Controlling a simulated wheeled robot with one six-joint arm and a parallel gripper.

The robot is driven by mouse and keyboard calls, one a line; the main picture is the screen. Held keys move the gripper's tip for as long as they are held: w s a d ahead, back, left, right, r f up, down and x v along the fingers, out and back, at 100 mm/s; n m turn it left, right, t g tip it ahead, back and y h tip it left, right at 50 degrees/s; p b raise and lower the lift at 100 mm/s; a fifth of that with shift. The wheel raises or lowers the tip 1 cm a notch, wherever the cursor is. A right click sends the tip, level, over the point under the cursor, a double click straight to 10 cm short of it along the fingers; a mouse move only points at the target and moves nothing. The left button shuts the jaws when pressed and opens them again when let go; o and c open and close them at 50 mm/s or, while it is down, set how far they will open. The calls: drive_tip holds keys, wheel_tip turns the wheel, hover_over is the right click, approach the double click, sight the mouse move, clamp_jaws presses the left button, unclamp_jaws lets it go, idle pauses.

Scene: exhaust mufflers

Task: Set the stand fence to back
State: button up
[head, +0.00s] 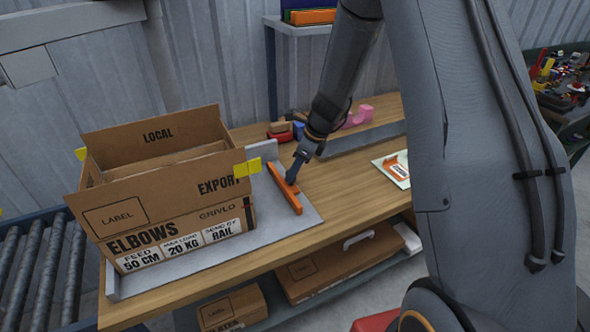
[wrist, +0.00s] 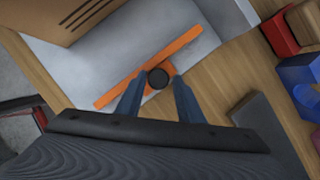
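The stand fence is an orange bar (head: 281,186) lying on a grey metal plate, the stand (head: 290,225), to the right of an open cardboard box. It runs diagonally across the plate in the wrist view (wrist: 122,90) and has a round black knob (wrist: 158,78) on it. My gripper (head: 291,180) reaches down to the fence. In the wrist view its two fingers (wrist: 158,82) lie on either side of the knob and appear to touch it.
The open cardboard box (head: 185,240) marked ELBOWS stands on the plate's left part. Red and blue bins (wrist: 295,75) and a pink item (head: 358,116) stand behind on the wooden table (head: 340,185). A white card (head: 396,168) lies to the right. Rollers (head: 40,275) are at left.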

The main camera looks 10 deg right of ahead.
drive_tip(key=b+v, duration=0.1)
drive_tip(key=v, duration=0.6)
drive_tip(key=shift+d+r, duration=0.15)
drive_tip(key=shift+r, duration=0.2)
drive_tip(key=shift+s, duration=0.1)
drive_tip(key=s+r+n+h, duration=0.1)
drive_tip(key=s+n+h, duration=0.1)
drive_tip(key=s+n, duration=1)
drive_tip(key=s+d+r+n+h, duration=0.1)
drive_tip(key=s+r+n, duration=0.1)
drive_tip(key=s+n, duration=1)
drive_tip(key=shift+s+r+g+h, duration=0.2)
drive_tip(key=shift+s+g+h, duration=0.05)
drive_tip(key=shift+g+h, duration=0.15)
idle(1.2)
